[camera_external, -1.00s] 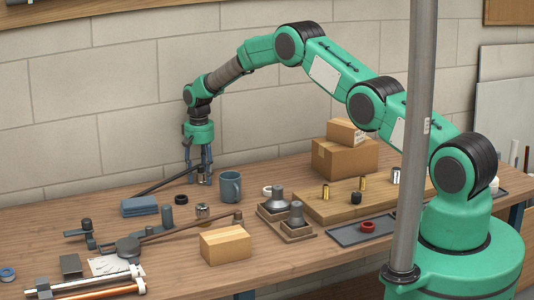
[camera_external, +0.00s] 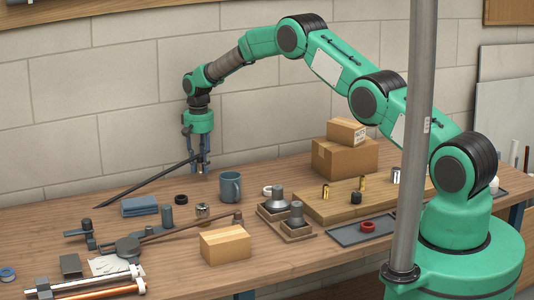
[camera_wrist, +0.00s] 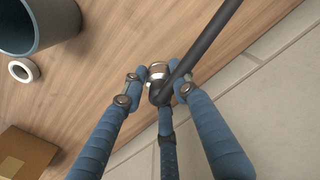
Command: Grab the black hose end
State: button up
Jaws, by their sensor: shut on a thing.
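The black hose (camera_external: 147,183) slants from my gripper down to the left in the external view, its far end low over or on the bench. In the wrist view the hose (camera_wrist: 213,37) runs from the fingers up toward the top edge. Its near end, with a shiny metal fitting (camera_wrist: 158,72), sits between the blue fingers. My gripper (camera_external: 199,168) is shut on this hose end and holds it raised above the bench. It also shows in the wrist view (camera_wrist: 157,90). The exact finger contacts are partly hidden.
A blue mug (camera_external: 230,187) stands just right of my gripper. A folded blue cloth (camera_external: 139,206), a black ring (camera_external: 181,199) and a metal fitting (camera_external: 202,211) lie in front. The block wall (camera_external: 120,130) is close behind. Cardboard boxes (camera_external: 345,158) stand to the right.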

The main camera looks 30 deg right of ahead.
jog(key=shift+r, duration=3.15)
jog(key=shift+s, duration=0.1)
